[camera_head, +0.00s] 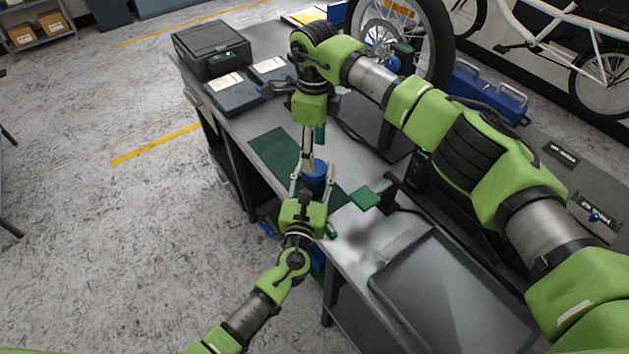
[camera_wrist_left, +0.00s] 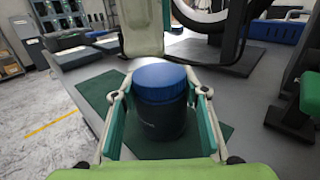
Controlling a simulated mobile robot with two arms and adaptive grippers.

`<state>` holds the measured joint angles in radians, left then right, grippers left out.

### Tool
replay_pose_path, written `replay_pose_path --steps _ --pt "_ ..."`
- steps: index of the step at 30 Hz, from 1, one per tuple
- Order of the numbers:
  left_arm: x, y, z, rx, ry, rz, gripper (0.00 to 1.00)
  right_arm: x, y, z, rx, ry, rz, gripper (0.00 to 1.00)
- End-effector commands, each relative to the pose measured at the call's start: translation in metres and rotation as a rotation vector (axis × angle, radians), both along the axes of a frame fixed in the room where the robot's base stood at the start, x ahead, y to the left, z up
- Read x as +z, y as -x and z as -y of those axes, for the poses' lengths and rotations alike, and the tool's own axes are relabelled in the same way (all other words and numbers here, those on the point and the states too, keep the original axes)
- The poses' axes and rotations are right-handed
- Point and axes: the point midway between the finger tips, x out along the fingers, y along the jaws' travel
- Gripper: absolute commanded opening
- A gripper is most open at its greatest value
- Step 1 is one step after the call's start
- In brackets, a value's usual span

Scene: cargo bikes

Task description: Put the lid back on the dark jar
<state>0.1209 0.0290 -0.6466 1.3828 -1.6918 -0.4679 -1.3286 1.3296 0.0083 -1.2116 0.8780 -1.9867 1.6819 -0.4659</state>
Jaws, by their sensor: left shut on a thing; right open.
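The dark jar (camera_wrist_left: 158,122) stands upright on the green mat (camera_wrist_left: 95,88) between my left gripper's fingers. The blue lid (camera_wrist_left: 161,80) sits on top of the jar and looks level; whether it is tight I cannot tell. In the head view the lid (camera_head: 314,170) shows, with the jar body mostly hidden by my left gripper. My left gripper (camera_head: 312,184) is shut on the jar, a finger on each side of its body below the lid. My right gripper (camera_head: 311,150) points down just above the lid, open; part of it also shows in the left wrist view (camera_wrist_left: 141,30).
A green block (camera_head: 368,197) on a dark stand is right of the jar. A grey tray (camera_head: 440,285) lies nearer me. A black case (camera_head: 212,50) and dark flat bins (camera_head: 235,95) stand at the far end. A wheel (camera_head: 400,35) stands behind my right arm.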

Motion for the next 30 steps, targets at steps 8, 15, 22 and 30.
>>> replay_pose_path --steps 8,15,22,30 --pt "-0.002 0.001 0.000 0.000 -0.001 -0.003 0.00 0.021 -0.001 -0.001 0.341 -0.002 0.002 0.56" --pt "-0.002 0.001 0.000 0.000 0.000 -0.004 0.00 0.031 0.000 -0.001 0.524 -0.001 0.000 0.56" --pt "-0.002 0.001 0.000 0.000 0.000 -0.004 0.00 0.032 0.000 -0.001 0.541 -0.001 0.000 0.56" --pt "-0.002 0.001 0.000 0.000 0.000 -0.004 0.00 0.023 0.001 -0.001 0.538 -0.002 -0.002 0.56"
